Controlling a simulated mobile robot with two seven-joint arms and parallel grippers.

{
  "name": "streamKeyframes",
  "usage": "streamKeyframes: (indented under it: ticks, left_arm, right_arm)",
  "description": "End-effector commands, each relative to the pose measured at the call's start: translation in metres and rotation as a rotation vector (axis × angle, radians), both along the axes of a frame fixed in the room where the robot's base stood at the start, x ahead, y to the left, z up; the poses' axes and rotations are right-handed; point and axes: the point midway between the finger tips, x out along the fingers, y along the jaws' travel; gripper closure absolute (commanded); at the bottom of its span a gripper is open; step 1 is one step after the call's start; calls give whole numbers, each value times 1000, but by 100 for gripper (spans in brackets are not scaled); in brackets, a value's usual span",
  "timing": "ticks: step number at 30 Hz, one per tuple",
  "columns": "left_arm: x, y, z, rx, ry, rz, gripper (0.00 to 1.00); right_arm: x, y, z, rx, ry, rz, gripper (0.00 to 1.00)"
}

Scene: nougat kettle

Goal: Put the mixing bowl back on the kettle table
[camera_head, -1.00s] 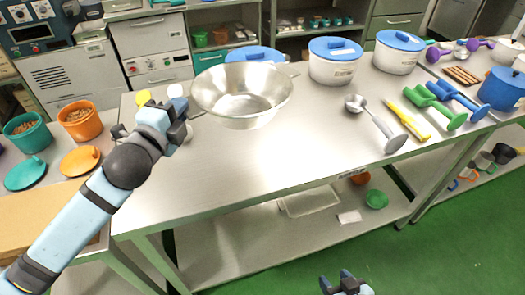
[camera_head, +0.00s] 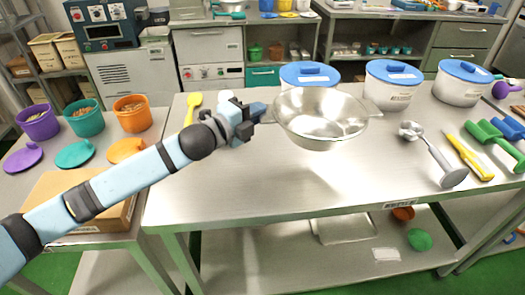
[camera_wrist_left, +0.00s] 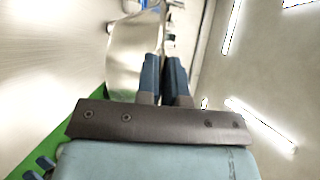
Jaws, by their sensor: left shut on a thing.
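The mixing bowl (camera_head: 318,122) is a wide, shiny steel bowl with small side handles. In the head view it is held above the steel table (camera_head: 250,180), in front of the white tubs with blue lids. My left gripper (camera_head: 262,112) is shut on the bowl's left handle. In the left wrist view the gripper's two blue fingers (camera_wrist_left: 165,70) are close together, with the bowl's side (camera_wrist_left: 132,60) just beyond them. A dark blue shape at that view's lower left looks like my right gripper (camera_wrist_left: 38,168); its fingers are too cut off to judge.
Blue-lidded tubs (camera_head: 390,88) line the table's back. A metal scoop (camera_head: 432,152), a yellow tool (camera_head: 468,158) and green scoops lie on the right. A yellow spoon (camera_head: 193,104) lies back left. The table's front middle is bare.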

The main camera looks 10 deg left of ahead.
Motion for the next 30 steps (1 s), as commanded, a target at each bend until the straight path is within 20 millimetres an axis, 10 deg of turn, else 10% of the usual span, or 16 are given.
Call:
streamKeyframes:
  ticks: [7, 30]
  left_arm:
    - [0, 0, -54, -4, 0, 0, 100]
    - [0, 0, -107, -1, -3, 0, 100]
  right_arm:
    - [0, 1, -5, -2, -9, 4, 49]
    - [1, 1, -6, -8, -23, 9, 49]
